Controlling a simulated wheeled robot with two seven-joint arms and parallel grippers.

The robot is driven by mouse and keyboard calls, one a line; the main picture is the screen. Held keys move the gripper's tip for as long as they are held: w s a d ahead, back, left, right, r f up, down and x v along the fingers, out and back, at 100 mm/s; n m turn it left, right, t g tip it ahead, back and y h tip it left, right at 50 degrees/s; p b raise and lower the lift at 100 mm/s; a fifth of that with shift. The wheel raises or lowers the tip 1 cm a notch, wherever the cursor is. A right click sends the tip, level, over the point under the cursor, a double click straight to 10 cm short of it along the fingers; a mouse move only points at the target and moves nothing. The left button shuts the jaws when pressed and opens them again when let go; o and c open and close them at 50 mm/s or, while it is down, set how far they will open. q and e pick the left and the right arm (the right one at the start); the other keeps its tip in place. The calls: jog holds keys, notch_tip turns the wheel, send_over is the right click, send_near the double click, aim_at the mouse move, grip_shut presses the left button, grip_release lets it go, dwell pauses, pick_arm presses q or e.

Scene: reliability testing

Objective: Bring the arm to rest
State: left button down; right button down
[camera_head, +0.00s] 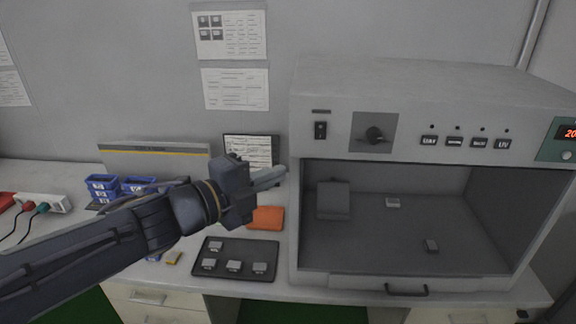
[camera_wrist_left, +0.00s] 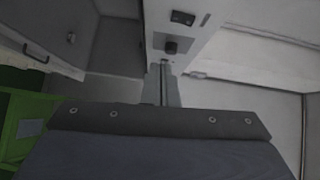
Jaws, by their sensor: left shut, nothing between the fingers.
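My left arm comes in from the left in the head view. My left gripper (camera_head: 270,178) is shut and empty, in the air just left of the test chamber's (camera_head: 420,85) front left edge. In the left wrist view the closed fingers (camera_wrist_left: 162,84) point toward the chamber's front panel with its black switch and knob. My right gripper is not in view.
The open chamber holds a grey block (camera_head: 333,200) and two small parts. A dark tray (camera_head: 208,268) with several small parts lies below my left gripper, beside an orange pad (camera_head: 267,218). Blue bins (camera_head: 103,188) and a power strip (camera_head: 42,203) stand at left.

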pick_arm(q)
jog(key=shift+s+a, duration=0.2)
jog(key=s+a+f+n+t+y, duration=0.1)
jog(key=a+f+n+y, duration=0.1)
jog(key=a+n+y, duration=0.4)
jog(key=s+a+f+n+t+y, duration=0.1)
jog(key=a+f+n+y, duration=0.2)
jog(key=a+n, duration=0.5)
jog(key=s+a+f+n+g+y, duration=0.3)
jog(key=s+a+f+n+g, duration=0.1)
jog(key=s+f+n, duration=0.4)
jog(key=s+d+f+n+g+h, duration=0.1)
jog(key=s+d+f+n+g, duration=0.1)
jog(key=s, duration=0.4)
jog(key=s+d+f+n+g+h, duration=0.2)
jog(key=s+d+f+n, duration=0.1)
jog(key=s+f+n, duration=0.1)
jog(key=shift+s+f+g, duration=0.4)
jog(key=shift+s+f, duration=0.1)
jog(key=shift+s, duration=0.65)
